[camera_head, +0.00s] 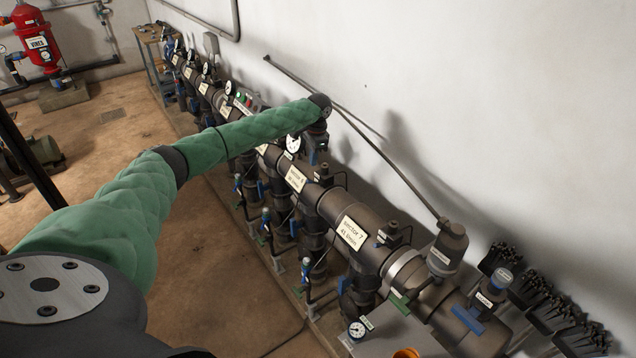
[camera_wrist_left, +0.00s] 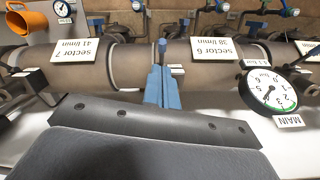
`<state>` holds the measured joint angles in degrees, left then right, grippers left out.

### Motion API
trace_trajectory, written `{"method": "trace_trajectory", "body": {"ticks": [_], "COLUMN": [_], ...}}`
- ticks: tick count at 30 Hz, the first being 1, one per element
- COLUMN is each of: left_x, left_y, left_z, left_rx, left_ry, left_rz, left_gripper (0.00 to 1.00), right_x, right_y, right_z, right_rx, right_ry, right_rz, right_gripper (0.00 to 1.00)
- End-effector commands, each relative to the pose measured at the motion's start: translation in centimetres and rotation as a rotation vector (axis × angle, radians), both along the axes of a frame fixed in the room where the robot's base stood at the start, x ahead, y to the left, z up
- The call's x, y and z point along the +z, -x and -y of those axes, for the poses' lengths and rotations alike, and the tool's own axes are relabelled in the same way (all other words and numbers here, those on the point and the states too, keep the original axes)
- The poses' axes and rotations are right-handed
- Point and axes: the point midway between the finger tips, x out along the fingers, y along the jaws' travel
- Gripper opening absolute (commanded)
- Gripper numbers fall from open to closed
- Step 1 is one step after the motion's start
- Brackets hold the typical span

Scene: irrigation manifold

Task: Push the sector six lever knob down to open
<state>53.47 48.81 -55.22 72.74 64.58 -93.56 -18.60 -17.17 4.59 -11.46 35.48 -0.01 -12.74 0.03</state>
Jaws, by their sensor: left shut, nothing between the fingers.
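The sector 6 label (camera_head: 295,178) is on the dark main pipe, near the middle of the head view. It shows upside down in the wrist view (camera_wrist_left: 217,49). My left gripper (camera_head: 315,155) is above the pipe close to this label. In the wrist view its blue fingers (camera_wrist_left: 162,84) are together and empty. A small blue knob on a dark stem (camera_wrist_left: 162,46) appears just beyond the fingertips, between the sector 7 and sector 6 labels. I cannot tell whether they touch, or whether this is the sector six lever knob. My right gripper is not in view.
The sector 7 label (camera_head: 352,233) is nearer on the pipe. Several blue-handled valves hang on its front side. A round MAIN gauge (camera_wrist_left: 268,91) is close to the fingers. An orange mug (camera_wrist_left: 27,18) stands left. The white wall (camera_head: 500,120) is behind; open floor (camera_head: 220,265) is in front.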

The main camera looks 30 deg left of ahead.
Motion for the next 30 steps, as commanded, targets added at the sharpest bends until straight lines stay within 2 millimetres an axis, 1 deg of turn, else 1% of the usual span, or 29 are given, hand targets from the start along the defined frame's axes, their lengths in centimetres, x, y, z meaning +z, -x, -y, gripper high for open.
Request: {"method": "trace_trajectory", "body": {"ticks": [12, 17, 20, 25, 27, 30], "left_x": [0.0, -0.3, -0.8, -2.3, -3.6, -4.7], "left_y": [0.1, 0.1, 0.1, 0.3, 0.3, 0.4], "left_z": [0.0, -0.1, -0.1, -0.2, -0.2, -0.3], "left_rx": [-0.021, -0.020, -0.020, -0.021, -0.021, -0.020], "left_ry": [-0.001, -0.002, -0.002, -0.003, -0.003, -0.003], "left_rz": [-0.004, -0.004, -0.002, -0.004, -0.003, -0.002], "left_gripper": [0.00, 0.00, 0.00, 0.00, 0.00, 0.00], "right_x": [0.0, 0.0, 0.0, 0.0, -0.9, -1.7], "right_y": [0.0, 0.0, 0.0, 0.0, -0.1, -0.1], "right_z": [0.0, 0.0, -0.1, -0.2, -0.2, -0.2], "right_rx": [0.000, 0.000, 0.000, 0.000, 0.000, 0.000], "right_ry": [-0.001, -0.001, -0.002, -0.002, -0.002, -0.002], "right_rz": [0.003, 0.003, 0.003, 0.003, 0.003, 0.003], "right_gripper": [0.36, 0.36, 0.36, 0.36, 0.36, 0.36]}}
